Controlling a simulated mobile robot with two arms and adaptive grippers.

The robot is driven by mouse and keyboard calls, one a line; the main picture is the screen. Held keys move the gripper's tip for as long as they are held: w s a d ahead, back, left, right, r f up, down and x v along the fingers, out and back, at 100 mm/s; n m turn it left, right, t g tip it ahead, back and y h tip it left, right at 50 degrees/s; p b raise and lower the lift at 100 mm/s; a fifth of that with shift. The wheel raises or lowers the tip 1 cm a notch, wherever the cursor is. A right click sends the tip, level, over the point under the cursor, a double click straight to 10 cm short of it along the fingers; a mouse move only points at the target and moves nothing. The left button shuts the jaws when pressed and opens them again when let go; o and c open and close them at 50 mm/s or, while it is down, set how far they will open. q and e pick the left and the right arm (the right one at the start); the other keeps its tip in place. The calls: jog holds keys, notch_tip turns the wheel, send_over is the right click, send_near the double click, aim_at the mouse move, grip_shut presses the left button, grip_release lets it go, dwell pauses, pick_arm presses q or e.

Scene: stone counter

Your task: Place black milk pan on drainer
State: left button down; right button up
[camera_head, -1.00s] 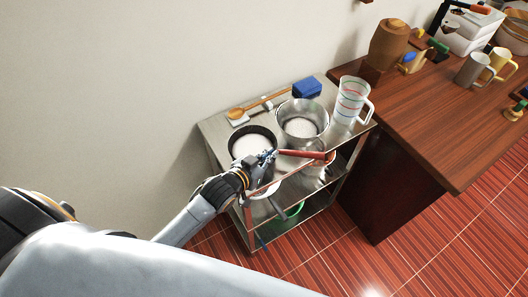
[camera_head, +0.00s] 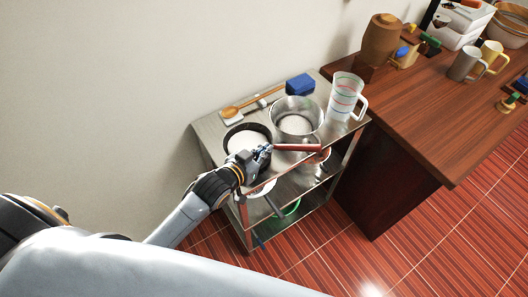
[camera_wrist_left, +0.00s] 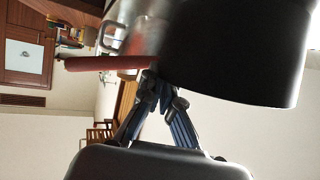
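The black milk pan (camera_head: 247,132) is round and dark with a light inside. It is at the left of the metal trolley's top; I cannot tell whether it rests there or is slightly lifted. Its red-brown handle (camera_head: 298,147) points right, in front of the steel pot. My left gripper (camera_head: 262,154) is at the handle's base, beside the pan wall. In the left wrist view the pan (camera_wrist_left: 235,60) fills the upper right, and the fingers (camera_wrist_left: 160,88) close in on the base of the handle (camera_wrist_left: 105,63). My right gripper is not in view. I cannot make out a drainer for certain.
A steel pot (camera_head: 297,117), a clear measuring jug (camera_head: 344,98), a blue block (camera_head: 300,84) and a wooden spoon (camera_head: 234,110) crowd the trolley top (camera_head: 208,130). A wooden counter (camera_head: 425,115) with mugs and a brown jar (camera_head: 384,40) stands right. A wall is behind.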

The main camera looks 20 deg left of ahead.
pick_arm(q)
jog(key=s+a+r, duration=0.2)
jog(key=s+r, duration=0.3)
jog(key=s, duration=0.1)
jog(key=s+a+r, duration=0.3)
jog(key=s+r, duration=0.3)
jog(key=shift+s+a+r, duration=0.2)
jog(key=shift+a+r, duration=0.1)
jog(key=shift+a, duration=0.05)
dwell(0.4)
jog(key=w+d+r+n+y+b, duration=0.1)
jog(key=w+d+r+n+y, duration=0.1)
jog(key=w+r, duration=0.3)
jog(key=shift+w+d+n+t+y+b, duration=0.35)
jog(key=shift+w+n+y, duration=0.35)
jog(key=shift+w, duration=0.7)
jog(key=shift+a+r, duration=0.1)
